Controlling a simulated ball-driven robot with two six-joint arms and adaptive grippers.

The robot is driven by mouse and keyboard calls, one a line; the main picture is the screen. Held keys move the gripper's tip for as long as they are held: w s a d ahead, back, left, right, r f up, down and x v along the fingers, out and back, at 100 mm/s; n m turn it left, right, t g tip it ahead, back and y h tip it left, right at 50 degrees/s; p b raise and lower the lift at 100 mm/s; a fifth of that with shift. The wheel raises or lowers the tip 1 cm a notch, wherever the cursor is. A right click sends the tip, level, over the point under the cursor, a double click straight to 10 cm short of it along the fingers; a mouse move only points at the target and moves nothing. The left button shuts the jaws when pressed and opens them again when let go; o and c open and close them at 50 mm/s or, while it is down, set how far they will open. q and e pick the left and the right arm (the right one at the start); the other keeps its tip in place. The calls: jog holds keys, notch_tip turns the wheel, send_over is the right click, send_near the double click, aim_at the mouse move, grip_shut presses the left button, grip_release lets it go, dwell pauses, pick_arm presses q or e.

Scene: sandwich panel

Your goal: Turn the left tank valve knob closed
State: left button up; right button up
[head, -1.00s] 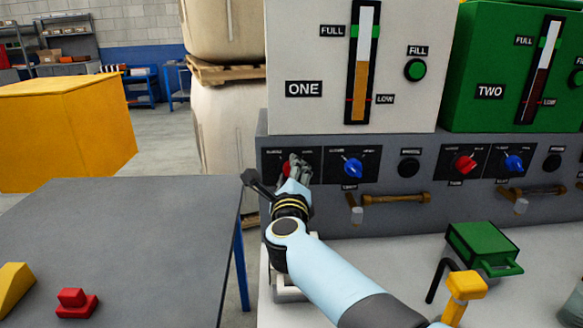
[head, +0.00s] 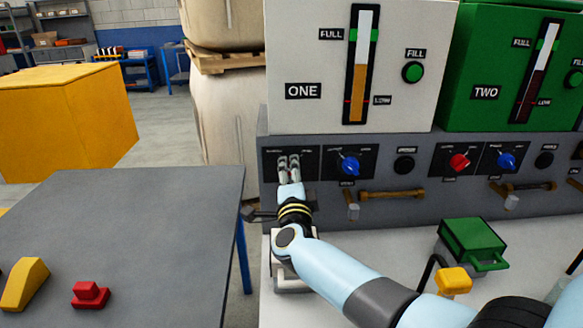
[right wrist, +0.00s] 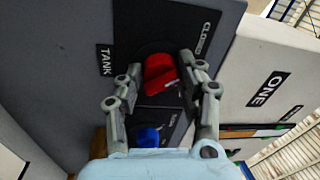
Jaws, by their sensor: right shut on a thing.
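The red tank valve knob (right wrist: 159,75) of tank one shows in the right wrist view, on a black plate marked TANK and CLOSED. My right gripper (right wrist: 161,82) is shut on this knob, with one finger on each side of it. In the head view my right gripper (head: 288,168) covers the knob at the left end of the grey panel (head: 330,208). The white tank ONE (head: 300,55) stands above the panel. My left gripper does not show.
A blue knob (head: 350,165) sits right of the gripper, with a black button (head: 404,165) beyond it. A brass pipe (head: 392,194) runs below. A green box (head: 473,240) lies on the light counter. A dark table (head: 130,220) holds a red block (head: 90,295) and a yellow wedge (head: 26,284).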

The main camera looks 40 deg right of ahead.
jog(key=shift+a+f+n, duration=0.1)
jog(key=shift+n, duration=0.6)
jog(key=o, duration=1.1)
jog(key=shift+o, duration=0.2)
jog(key=v, duration=1.2)
